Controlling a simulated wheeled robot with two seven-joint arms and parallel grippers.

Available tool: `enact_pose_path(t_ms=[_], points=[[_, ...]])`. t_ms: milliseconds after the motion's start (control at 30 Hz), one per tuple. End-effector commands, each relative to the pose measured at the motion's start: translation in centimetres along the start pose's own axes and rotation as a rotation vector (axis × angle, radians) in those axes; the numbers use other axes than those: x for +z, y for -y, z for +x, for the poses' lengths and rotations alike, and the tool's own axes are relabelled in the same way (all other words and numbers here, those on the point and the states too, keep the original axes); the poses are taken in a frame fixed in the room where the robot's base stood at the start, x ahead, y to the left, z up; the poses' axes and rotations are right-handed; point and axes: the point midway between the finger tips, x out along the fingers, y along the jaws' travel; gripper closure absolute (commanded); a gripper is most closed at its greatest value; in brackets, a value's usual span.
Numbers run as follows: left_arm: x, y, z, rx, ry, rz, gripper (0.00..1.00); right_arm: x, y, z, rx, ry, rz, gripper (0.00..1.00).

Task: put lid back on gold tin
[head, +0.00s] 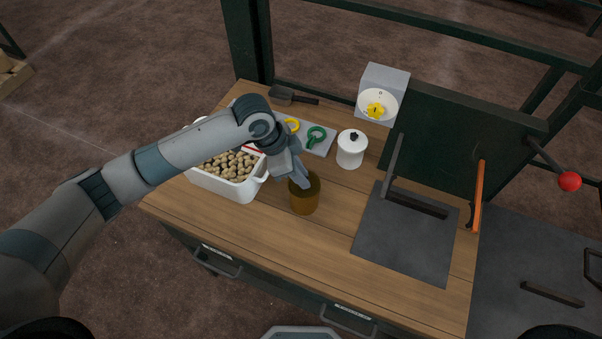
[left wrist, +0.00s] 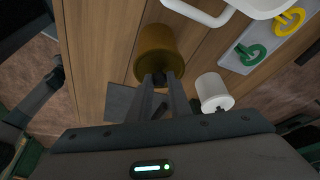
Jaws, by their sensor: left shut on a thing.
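The gold tin (head: 304,203) stands upright on the wooden bench, right of the white tub. It also shows in the left wrist view (left wrist: 160,45). My left gripper (head: 304,184) is right at the tin's top, reaching down from the upper left. In the left wrist view its fingertips (left wrist: 160,76) are closed around a small dark knob at the tin's top end. The lid under the knob is mostly hidden by the fingers. I cannot tell whether it sits flush on the rim. My right gripper is not in view.
A white tub (head: 228,183) of potato-like lumps stands left of the tin. A white lidded canister (head: 351,149) stands behind right. A grey board (head: 318,146) with yellow and green rings lies behind. A dark plate (head: 405,238) is at right. Bare wood lies in front.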

Motion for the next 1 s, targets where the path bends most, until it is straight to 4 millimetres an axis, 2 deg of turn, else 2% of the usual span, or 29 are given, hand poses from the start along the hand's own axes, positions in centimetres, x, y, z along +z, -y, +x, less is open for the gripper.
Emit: enact_pose_path(t_ms=[400,1000], points=[[-0.03,-0.03,-0.04,0.000,0.000,-0.001,1.00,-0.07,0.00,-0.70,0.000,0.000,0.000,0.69],[-0.01,-0.02,0.00,0.000,0.000,0.000,1.00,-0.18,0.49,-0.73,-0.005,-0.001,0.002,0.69]])
